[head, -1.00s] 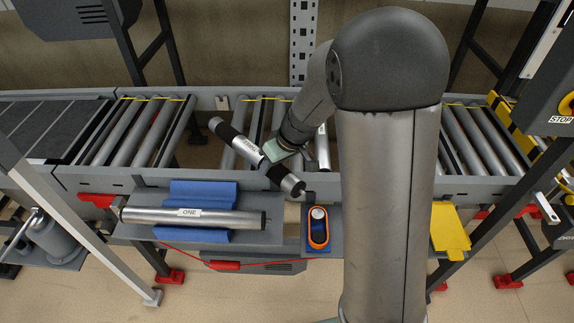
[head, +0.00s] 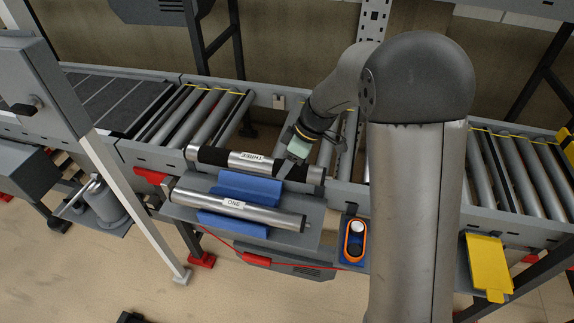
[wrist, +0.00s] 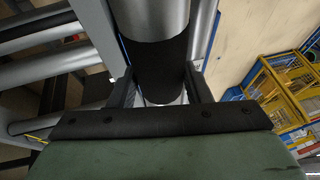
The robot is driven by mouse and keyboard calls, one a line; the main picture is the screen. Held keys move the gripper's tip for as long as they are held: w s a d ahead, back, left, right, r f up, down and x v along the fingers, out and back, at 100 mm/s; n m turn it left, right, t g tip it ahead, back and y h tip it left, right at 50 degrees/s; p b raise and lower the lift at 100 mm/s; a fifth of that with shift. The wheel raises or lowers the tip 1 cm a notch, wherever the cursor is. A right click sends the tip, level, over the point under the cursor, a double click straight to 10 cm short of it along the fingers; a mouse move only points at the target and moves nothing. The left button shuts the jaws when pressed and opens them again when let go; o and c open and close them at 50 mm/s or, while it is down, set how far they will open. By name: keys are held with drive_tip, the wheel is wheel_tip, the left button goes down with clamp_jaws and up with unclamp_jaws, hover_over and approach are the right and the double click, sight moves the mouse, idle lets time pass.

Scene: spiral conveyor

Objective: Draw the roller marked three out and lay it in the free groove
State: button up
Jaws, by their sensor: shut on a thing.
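The roller marked three (head: 212,156) is a silver tube with black bands, its label upside down in the head view. My gripper (head: 288,168) is shut on it right of the label. In the wrist view my fingers (wrist: 160,88) straddle a black band of the roller (wrist: 152,15). The roller appears over the conveyor's front rail, roughly parallel to the roller marked one (head: 270,215). That roller lies across a blue cradle (head: 248,186). Blue cradle surface shows behind roller one, below the held roller in the picture; its groove cannot be made out clearly.
The cradle sits on a grey shelf (head: 312,232) in front of the conveyor. A pale post (head: 130,200) stands at left. The conveyor bed has a gap beside my gripper.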

drive_tip(key=shift+f+b, duration=4.2)
drive_tip(key=shift+f, duration=0.1)
drive_tip(key=shift+f+b, duration=0.6)
drive_tip(key=shift+b, duration=0.05)
drive_tip(key=o, duration=1.2)
drive_tip(key=shift+c, duration=0.2)
drive_tip(key=b+v, duration=0.1)
drive_tip(key=v, duration=1.6)
drive_tip(key=shift+r, duration=0.2)
drive_tip(key=shift+d, duration=0.1)
drive_tip(key=s+d+f+m+h, duration=0.1)
drive_tip(key=s+f+m, duration=0.3)
drive_tip(key=s, duration=0.4)
drive_tip(key=s+d+f+m+t+h, duration=0.1)
drive_tip(key=s+d+f+m+h, duration=0.1)
drive_tip(key=s+m, duration=0.3)
drive_tip(key=s+d+f+m+h, duration=0.1)
drive_tip(key=s+d+f+m, duration=0.3)
drive_tip(key=s, duration=0.9)
drive_tip(key=shift+s+f+m+h, duration=0.2)
drive_tip(key=shift+f+m+h, duration=0.2)
drive_tip(key=shift+f+m, duration=0.35)
